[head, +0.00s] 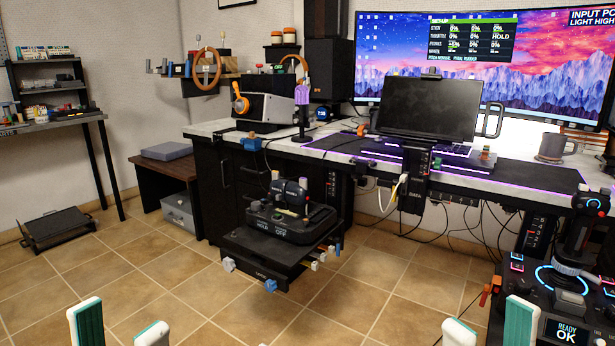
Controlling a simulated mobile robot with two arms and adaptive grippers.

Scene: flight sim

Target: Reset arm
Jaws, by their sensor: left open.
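My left gripper (119,330) shows at the bottom left edge, its two green-and-white fingers apart with nothing between them. My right gripper (490,328) shows at the bottom right, its fingers also apart and empty. Both are well short of the desk. A black control unit (262,216) marked HOLD and OFF, with a dark grip on top, sits on a black mount (258,262) in front of the desk. At the right, a joystick (583,235) stands on a console whose small screen (567,331) reads READY OK. I cannot tell which part the task calls the arm.
The desk (345,145) carries a dark monitor (428,108) in front of a wide screen (500,55) with status text. Cables hang below it. A side table (150,165) and a shelf (48,85) stand at the left. The tiled floor (150,270) is clear at front left.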

